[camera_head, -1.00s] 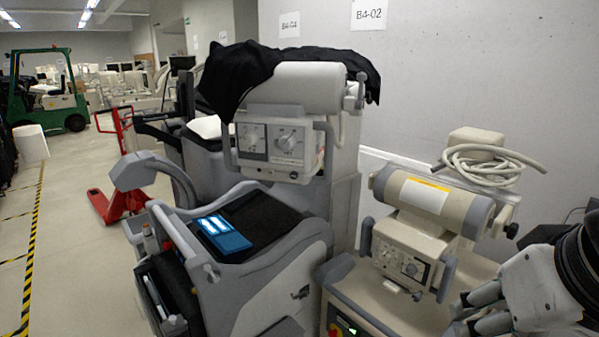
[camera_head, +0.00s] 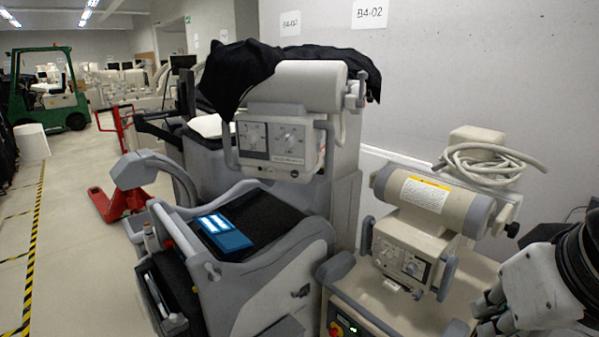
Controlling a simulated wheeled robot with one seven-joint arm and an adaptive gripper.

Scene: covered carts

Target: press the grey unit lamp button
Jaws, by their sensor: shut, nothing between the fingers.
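The grey unit (camera_head: 342,205) stands in the middle, a wheeled cart with a black cloth draped over its tube head. Its light control box (camera_head: 300,166) faces me and has two dials on the front panel. I cannot make out for certain which small mark on it is the lamp button. My gripper (camera_head: 482,312) is at the lower right, shut and empty, in front of the beige unit and well apart from the grey unit's control box.
A beige unit (camera_head: 455,207) with its own dial box (camera_head: 402,262), a coiled cable (camera_head: 478,165) and a base with a red button stands between my gripper and the grey unit. A wall is behind. A red pallet jack (camera_head: 105,203) and a green forklift (camera_head: 65,95) stand left, beside open floor.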

